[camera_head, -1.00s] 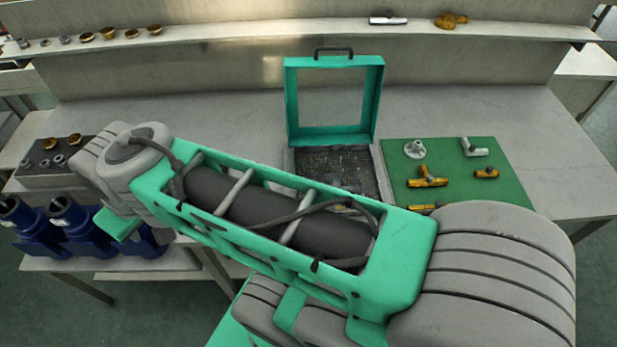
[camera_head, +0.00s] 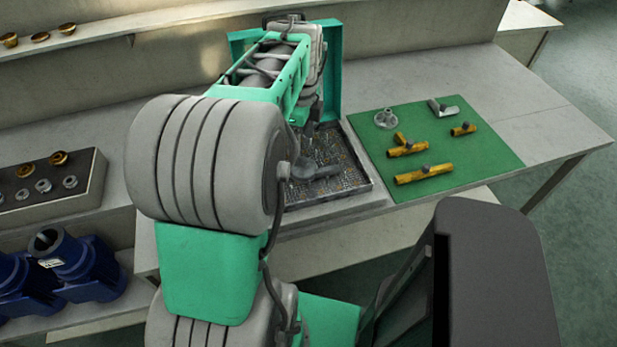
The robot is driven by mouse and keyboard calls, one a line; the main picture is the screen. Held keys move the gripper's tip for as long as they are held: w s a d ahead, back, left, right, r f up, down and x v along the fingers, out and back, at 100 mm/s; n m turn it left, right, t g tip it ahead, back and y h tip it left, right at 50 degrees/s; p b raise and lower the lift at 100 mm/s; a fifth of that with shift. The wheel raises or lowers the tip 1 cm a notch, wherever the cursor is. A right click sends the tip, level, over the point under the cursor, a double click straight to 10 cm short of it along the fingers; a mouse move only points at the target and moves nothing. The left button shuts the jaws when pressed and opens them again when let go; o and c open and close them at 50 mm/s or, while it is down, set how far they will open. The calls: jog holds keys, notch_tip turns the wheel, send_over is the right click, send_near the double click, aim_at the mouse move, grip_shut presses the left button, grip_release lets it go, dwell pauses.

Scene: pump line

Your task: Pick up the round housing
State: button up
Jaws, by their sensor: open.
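A pale grey round flanged part with a raised neck (camera_head: 386,118), which looks like the round housing, stands at the far left of the green mat (camera_head: 480,160). A darker grey part with a rounded body and a side pipe (camera_head: 316,171) lies in the mesh-floored tray (camera_head: 355,203); which of the two is the housing is not certain. My gripper (camera_head: 308,129) hangs above the tray, open, to the left of the flanged part and apart from it. My own arm hides much of it and the fingertips are unclear.
The teal frame (camera_head: 333,75) stands upright behind the tray. Brass fittings (camera_head: 424,173) and a silver fitting (camera_head: 445,109) lie on the mat. Blue pump bodies (camera_head: 80,265) and a block of small parts (camera_head: 50,190) are at left. Bench right of the mat is clear.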

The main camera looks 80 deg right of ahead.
aim_at(304, 161)
jog(key=f, duration=0.3)
jog(key=f+p, duration=0.1)
jog(key=f, duration=0.3)
jog(key=shift+s+d+f, duration=0.2)
jog(key=shift+f, duration=0.1)
jog(key=shift+c, duration=0.2)
jog(key=shift+r, duration=0.1)
jog(key=c, duration=1.6)
jog(key=shift+r, duration=0.35)
notch_tip(304, 161, up, 3)
jog(key=shift+f, duration=0.15)
jog(key=shift+s+a+r+p, duration=0.15)
jog(key=shift+a+r+p, duration=0.25)
jog(key=shift+a+r, duration=3.2)
jog(key=shift+s+a+r+p, duration=0.1)
jog(key=shift+a+r+p, duration=0.3)
jog(key=shift+a+r, duration=3.15)
